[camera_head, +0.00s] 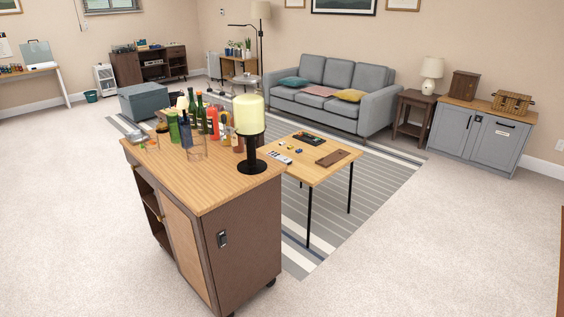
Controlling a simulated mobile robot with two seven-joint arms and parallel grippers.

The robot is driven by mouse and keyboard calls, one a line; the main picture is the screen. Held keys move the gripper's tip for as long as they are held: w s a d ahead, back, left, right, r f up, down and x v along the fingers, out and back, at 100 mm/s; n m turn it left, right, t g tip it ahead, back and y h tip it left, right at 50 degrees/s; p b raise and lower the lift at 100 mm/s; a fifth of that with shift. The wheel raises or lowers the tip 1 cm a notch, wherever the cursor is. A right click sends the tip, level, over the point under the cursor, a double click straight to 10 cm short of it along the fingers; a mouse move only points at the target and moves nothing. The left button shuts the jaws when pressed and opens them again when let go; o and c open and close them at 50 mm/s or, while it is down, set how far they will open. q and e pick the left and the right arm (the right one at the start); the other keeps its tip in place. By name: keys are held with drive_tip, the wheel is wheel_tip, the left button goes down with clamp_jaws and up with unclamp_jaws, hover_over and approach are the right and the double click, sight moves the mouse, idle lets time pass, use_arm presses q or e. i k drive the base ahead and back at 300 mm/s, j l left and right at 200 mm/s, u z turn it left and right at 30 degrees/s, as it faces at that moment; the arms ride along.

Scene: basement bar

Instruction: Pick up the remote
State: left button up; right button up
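A light grey, flat, oblong thing (279,157) that looks like a remote lies on the near left part of the low wooden table (312,176). It is small in the picture, so I cannot be sure what it is. A dark tray-like thing (308,139) lies farther back on the same table, with its contents too small to make out. Neither of my grippers is in view.
A wooden-topped bar cart (230,190) with bottles and a lamp (250,130) stands in front, partly hiding the table. A brown flat thing (333,158) lies on the table. A grey sofa (330,88) stands behind. Carpet at right (430,240) is clear.

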sight(280, 156)
drive_tip(key=i+l+z, duration=0.3)
drive_tip(key=i+z, duration=0.3)
drive_tip(key=i, duration=0.2)
drive_tip(key=i+l+z, duration=0.15)
drive_tip(key=i, duration=0.65)
drive_tip(key=i+z, duration=0.1)
drive_tip(key=i, duration=0.7)
drive_tip(key=i+l+u, duration=0.15)
drive_tip(key=i+u, duration=0.3)
drive_tip(key=i+l+u, duration=0.3)
drive_tip(key=i+u, duration=0.15)
drive_tip(key=i+l+u, duration=0.9)
drive_tip(key=l, duration=0.15)
drive_tip(key=i+l+u, duration=0.1)
drive_tip(key=i+l, duration=0.3)
drive_tip(key=i, duration=0.15)
